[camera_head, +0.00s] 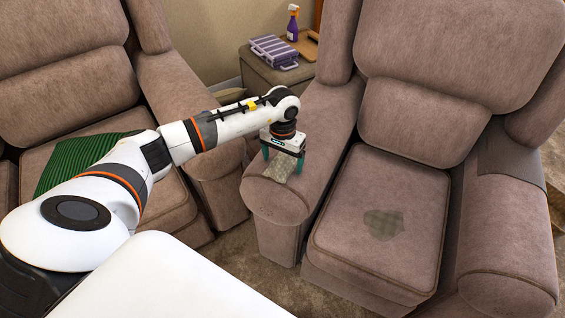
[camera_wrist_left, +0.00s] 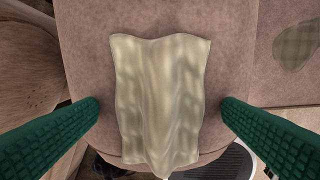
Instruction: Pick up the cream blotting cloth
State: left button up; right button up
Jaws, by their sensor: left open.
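The cream blotting cloth (camera_head: 281,167) lies draped on the front of the right armchair's left armrest, its lower end hanging toward the front edge. In the left wrist view the cloth (camera_wrist_left: 160,95) is spread out with soft folds, between and a little beyond the two green fingers. My left gripper (camera_head: 284,161) is open above the cloth, pointing down, with one finger at each side. In the left wrist view the open fingers (camera_wrist_left: 159,108) stand clear of the cloth's side edges. My right gripper is not in view.
A damp-looking greenish patch (camera_head: 384,223) marks the right armchair's seat (camera_head: 345,195). Behind, a side table (camera_head: 262,78) holds a purple case (camera_head: 274,52), a spray bottle (camera_head: 293,24) and a wooden board (camera_head: 304,44). A green striped cloth (camera_head: 85,160) lies on the left armchair.

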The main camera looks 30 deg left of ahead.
pick_arm(q)
jog(key=shift+c, duration=0.3)
jog(key=c, duration=1)
jog(key=shift+r, duration=0.1)
